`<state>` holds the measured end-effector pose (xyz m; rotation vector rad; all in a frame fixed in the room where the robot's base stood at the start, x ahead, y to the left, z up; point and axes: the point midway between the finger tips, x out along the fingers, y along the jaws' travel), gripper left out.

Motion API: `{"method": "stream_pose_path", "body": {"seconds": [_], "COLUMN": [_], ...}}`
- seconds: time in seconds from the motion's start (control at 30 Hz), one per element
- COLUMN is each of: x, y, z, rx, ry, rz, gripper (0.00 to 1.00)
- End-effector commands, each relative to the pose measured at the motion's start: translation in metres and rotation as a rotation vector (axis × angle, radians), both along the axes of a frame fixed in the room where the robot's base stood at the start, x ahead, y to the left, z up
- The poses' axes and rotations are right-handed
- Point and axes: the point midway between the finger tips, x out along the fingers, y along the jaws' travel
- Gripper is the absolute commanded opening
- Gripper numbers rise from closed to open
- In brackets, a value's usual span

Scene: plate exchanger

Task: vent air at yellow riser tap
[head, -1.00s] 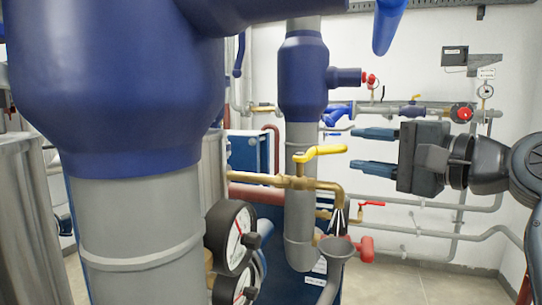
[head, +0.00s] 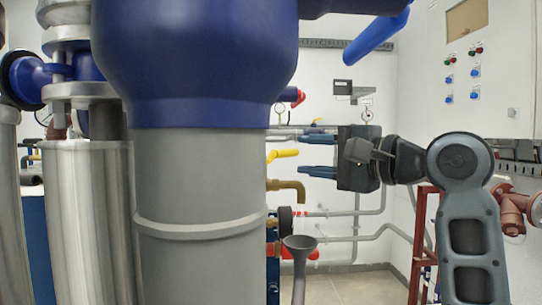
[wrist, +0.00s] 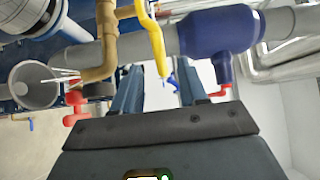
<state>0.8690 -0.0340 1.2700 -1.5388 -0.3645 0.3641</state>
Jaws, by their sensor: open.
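The yellow tap handle (head: 284,154) shows just right of the large grey pipe in the head view; the pipe hides its left end. The brass outlet elbow (head: 288,187) is below it, above a grey funnel (head: 299,243). My gripper (head: 308,156) is open and empty, with its fingers pointing left toward the handle from the right. In the wrist view the yellow handle (wrist: 157,40) reaches down into the gap between my fingertips (wrist: 156,72); I cannot tell the remaining depth. The brass elbow (wrist: 107,40) and funnel (wrist: 35,83) are on the left there.
The large grey pipe (head: 200,185) with its blue upper part fills the middle foreground. A red handle (wrist: 76,108) is near the funnel. A blue-and-grey riser (wrist: 215,32) runs behind the tap. A control cabinet (head: 480,75) and red pipework (head: 513,212) stand at right.

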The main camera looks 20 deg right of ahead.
Motion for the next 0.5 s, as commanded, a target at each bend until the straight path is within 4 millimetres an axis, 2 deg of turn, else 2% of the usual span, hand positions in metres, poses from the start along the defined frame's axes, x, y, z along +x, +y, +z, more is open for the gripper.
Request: {"method": "stream_pose_path", "body": {"seconds": [0.3, 0.5], "x": [0.043, 0.053], "y": [0.022, 0.028], "z": [0.000, 0.000], "rx": [0.000, 0.000], "ry": [0.002, 0.001], "rz": [0.003, 0.003], "gripper": [0.43, 0.43]}}
